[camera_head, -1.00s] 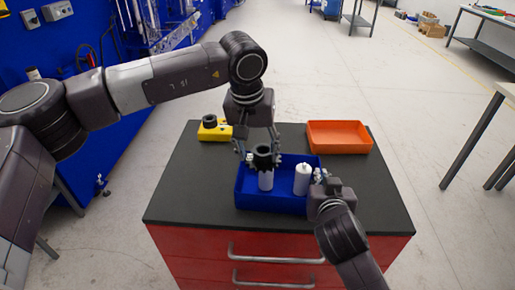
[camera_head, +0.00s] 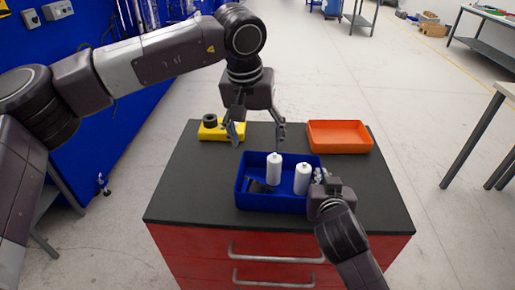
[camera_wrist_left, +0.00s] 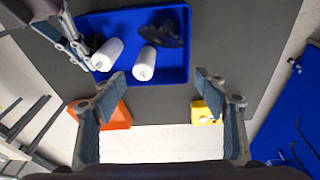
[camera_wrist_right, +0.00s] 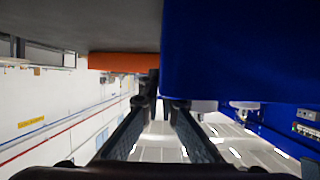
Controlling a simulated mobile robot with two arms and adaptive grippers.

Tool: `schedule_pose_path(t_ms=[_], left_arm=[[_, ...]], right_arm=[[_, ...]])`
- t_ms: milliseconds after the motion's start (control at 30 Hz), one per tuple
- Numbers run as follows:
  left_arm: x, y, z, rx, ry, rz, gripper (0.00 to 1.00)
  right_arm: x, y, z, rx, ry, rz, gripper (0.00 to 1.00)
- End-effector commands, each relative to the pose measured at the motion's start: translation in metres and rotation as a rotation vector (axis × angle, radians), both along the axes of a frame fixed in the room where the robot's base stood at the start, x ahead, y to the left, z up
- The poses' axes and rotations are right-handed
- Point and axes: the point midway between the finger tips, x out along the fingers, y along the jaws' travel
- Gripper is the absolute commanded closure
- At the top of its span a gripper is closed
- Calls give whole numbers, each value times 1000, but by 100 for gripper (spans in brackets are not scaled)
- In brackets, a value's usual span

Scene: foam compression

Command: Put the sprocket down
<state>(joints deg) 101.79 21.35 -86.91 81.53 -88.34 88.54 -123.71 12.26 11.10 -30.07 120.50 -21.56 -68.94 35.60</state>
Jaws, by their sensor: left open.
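The black sprocket (camera_head: 258,186) lies in the left part of the blue tray (camera_head: 285,204), beside the left white bottle (camera_head: 274,168). A second white bottle (camera_head: 302,179) stands in the tray to the right. My left gripper (camera_head: 259,140) is open and empty, raised above and behind the tray. My right gripper (camera_head: 320,178) is at the tray's right wall, close to the right bottle. I cannot tell whether its fingers hold the wall.
A yellow block (camera_head: 214,133) with a black ring on it sits at the back left of the dark cabinet top (camera_head: 185,180). An empty orange tray (camera_head: 340,149) is at the back right. The left side of the top is clear.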

Motion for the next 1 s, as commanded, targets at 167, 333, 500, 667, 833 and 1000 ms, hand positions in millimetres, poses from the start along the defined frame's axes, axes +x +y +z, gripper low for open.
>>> schedule_pose_path(t_ms=[167, 333, 500, 667, 833, 1000], left_arm=[[-8, 3, 42, -1, -4, 0, 34], [-14, 6, 69, -1, -3, -1, 34], [-17, 7, 81, 0, 0, -1, 34], [-18, 7, 83, 0, 0, -2, 34], [-18, 7, 82, 0, 0, -1, 34], [-18, 7, 82, 0, 0, -1, 34]], right_arm=[[0, -1, 0, -1, 0, -2, 100], [0, -1, 0, -1, -1, -2, 100], [0, -1, 0, -1, -1, -2, 100], [0, -1, 0, -1, -1, -3, 100], [0, -1, 0, -1, -1, -3, 100], [0, -1, 1, -1, -1, -2, 87]])
